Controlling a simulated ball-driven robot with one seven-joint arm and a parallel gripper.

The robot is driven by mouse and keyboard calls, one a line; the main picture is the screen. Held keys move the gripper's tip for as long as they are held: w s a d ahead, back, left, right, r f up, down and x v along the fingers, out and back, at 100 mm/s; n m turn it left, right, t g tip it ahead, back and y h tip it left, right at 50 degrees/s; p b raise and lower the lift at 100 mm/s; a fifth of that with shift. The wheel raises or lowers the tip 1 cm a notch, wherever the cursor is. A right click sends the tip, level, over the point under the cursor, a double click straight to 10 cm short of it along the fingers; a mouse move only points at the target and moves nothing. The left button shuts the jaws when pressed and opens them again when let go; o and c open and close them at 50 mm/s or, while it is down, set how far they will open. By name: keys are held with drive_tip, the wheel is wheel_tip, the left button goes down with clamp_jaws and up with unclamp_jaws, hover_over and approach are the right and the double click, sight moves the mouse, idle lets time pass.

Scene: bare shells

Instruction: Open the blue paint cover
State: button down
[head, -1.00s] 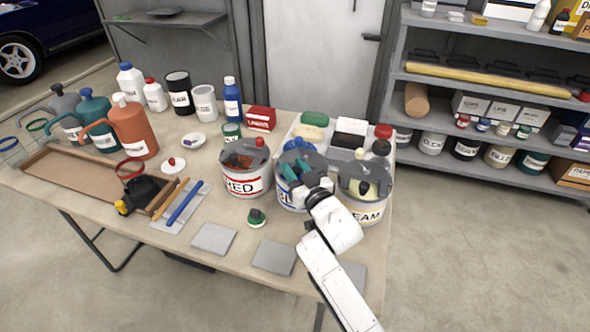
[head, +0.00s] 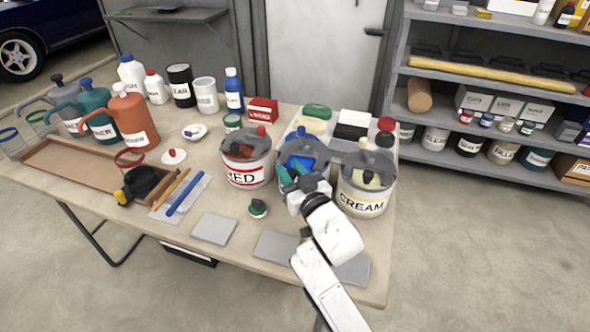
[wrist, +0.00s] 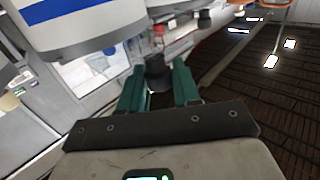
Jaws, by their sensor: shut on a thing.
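The blue paint can (head: 291,155) stands between the red and cream cans, with a grey top. Bright blue paint (head: 303,162) shows through an opening in that top. My gripper (head: 288,179) is at the can's near side, with teal fingers pointing at its top. In the wrist view, my gripper (wrist: 158,88) is shut on a dark knob (wrist: 158,71), which seems to be the handle of the cover. The cover itself is mostly hidden behind my fingers and wrist. The can's white side with a blue band (wrist: 82,22) fills the upper left there.
The red can (head: 245,178) stands close on the left and the cream can (head: 362,200) close on the right. A small green-topped object (head: 258,208) and grey tiles (head: 214,229) lie in front. Bottles and jugs crowd the back left.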

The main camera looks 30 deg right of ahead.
drive_tip(key=shift+s+a, duration=0.4)
drive_tip(key=shift+a, duration=0.1)
drive_tip(key=c, duration=0.9)
unclamp_jaws()
drive_tip(key=shift+c, duration=0.2)
drive_tip(key=s+a, duration=0.1)
drive_tip(key=s, duration=0.9)
drive_tip(key=shift+s+a+p, duration=0.2)
drive_tip(key=shift+s+p, duration=0.1)
drive_tip(key=shift+s, duration=0.1)
